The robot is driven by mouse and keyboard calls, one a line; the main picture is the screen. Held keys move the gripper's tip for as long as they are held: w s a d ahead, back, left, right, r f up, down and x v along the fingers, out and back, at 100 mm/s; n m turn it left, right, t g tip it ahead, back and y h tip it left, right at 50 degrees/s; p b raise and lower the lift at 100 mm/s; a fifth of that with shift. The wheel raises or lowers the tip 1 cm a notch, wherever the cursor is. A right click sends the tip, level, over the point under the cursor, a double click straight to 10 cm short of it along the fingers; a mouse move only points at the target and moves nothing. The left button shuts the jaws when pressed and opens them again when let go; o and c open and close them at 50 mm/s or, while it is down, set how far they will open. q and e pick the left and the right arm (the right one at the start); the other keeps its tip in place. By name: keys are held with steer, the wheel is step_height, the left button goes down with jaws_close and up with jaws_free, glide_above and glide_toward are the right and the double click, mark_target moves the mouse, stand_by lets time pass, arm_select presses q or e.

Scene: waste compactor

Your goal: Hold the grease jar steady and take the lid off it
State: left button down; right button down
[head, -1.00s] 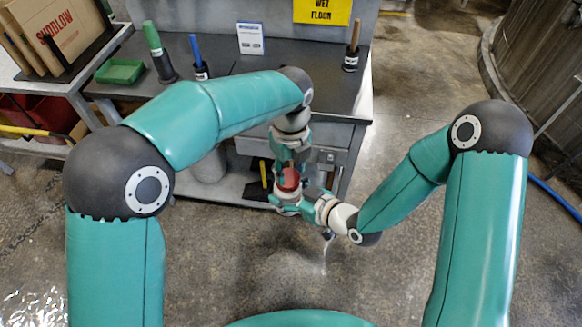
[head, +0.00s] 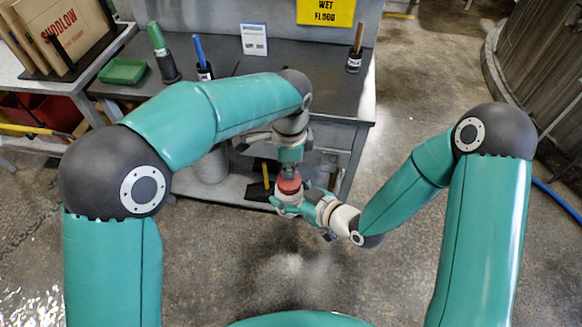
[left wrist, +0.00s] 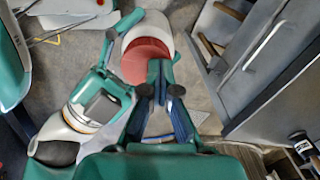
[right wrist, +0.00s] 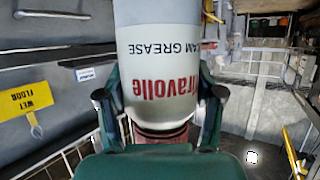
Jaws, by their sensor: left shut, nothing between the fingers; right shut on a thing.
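The grease jar is white with red and dark lettering and fills the upper middle of the right wrist view (right wrist: 160,60), lettering upside down. My right gripper (right wrist: 160,105) is shut on it, one finger on each side. The jar's red lid shows in the head view (head: 289,184) and as a red disc on the white jar in the left wrist view (left wrist: 146,55). The lid appears to be on the jar. My left gripper (head: 289,170) is shut and empty just above the lid; its fingertips (left wrist: 160,72) are together beside the red disc. Whether they touch it is unclear.
A lower shelf (head: 235,185) is just behind the jar. The floor (head: 290,270) in front is clear.

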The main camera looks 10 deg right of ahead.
arm_select(q)
steer(key=n, duration=0.4)
steer(key=s+n, duration=0.1)
steer(key=n, duration=0.1)
steer(key=shift+a+f+n, duration=0.2)
steer(key=shift+f+n, duration=0.05)
steer(key=shift+n, duration=0.05)
steer(key=n, duration=0.6)
steer(key=shift+s, duration=0.2)
steer(key=n, duration=0.6)
steer(key=shift+s+n, duration=0.3)
steer(key=n, duration=0.5)
steer(key=shift+s+d+g, duration=0.15)
steer(key=shift+s+g, duration=0.05)
steer(key=shift+g, duration=0.1)
steer(key=c, duration=1.8)
jaws_free()
steer(key=o, duration=0.5)
steer(key=shift+r, duration=0.1)
steer(key=shift+w+r, duration=0.1)
